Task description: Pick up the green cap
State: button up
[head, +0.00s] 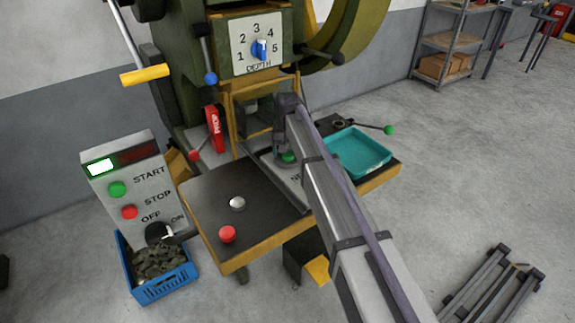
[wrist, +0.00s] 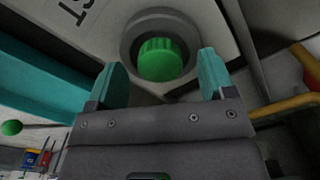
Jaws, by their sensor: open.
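The green cap (wrist: 160,60) is a ribbed round cap sitting inside a grey ring (wrist: 130,38) on a light plate in the wrist view. It also shows small in the head view (head: 288,157), just below the end of my arm. My gripper (wrist: 163,75) is open, with one teal finger to each side of the cap in the picture. The fingers appear apart from the cap, and nothing is between them. I cannot tell the remaining distance in depth. In the head view my arm hides part of the plate around the cap.
A teal tray (head: 358,152) lies right of the cap. The green press (head: 205,25) stands behind. A control box (head: 135,190) and blue crate (head: 165,287) are at left.

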jog(key=shift+f, duration=0.3)
jog(key=c, duration=1)
